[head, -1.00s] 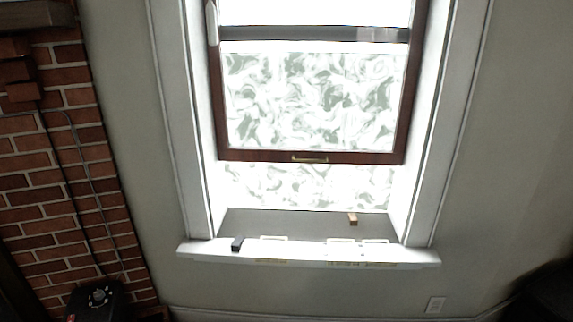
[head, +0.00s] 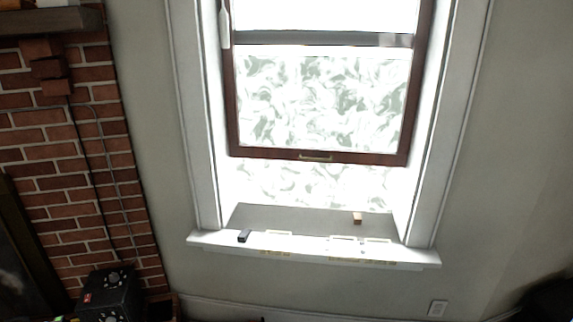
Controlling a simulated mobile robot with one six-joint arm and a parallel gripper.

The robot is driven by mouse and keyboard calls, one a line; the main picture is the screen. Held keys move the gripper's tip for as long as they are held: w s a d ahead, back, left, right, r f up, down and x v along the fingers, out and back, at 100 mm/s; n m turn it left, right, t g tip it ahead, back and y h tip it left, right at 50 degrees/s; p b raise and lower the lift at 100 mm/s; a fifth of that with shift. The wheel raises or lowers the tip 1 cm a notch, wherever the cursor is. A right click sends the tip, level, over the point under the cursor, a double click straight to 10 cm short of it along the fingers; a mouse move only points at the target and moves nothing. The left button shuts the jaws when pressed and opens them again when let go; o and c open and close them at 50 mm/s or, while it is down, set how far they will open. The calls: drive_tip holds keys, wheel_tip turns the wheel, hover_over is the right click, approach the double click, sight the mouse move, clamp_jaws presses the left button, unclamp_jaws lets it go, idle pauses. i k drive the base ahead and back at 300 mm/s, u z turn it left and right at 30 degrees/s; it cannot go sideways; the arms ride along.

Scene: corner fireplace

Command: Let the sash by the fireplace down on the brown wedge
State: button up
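The window sash (head: 270,155) has a dark reddish-brown wooden frame with a brass handle (head: 316,158) on its bottom rail. It is raised, with a clear gap between its bottom rail and the sill (head: 310,245). The small brown wedge (head: 357,218) sits on the grey inner sill (head: 290,218), right of the middle, under the raised sash and touching nothing above it. My gripper is not in view.
A small black block (head: 244,236) lies on the white sill at the left. Pale outlined pieces lie along the sill's front. A brick fireplace wall (head: 60,170) with a black box-shaped device (head: 108,295) is at left.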

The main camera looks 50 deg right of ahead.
sight(399, 159)
drive_tip(key=u, duration=0.1)
drive_tip(key=k, duration=0.65)
drive_tip(key=z, duration=0.55)
drive_tip(key=k, duration=0.75)
drive_tip(key=z, duration=0.65)
drive_tip(key=i, duration=1.6)
drive_tip(key=u, duration=0.4)
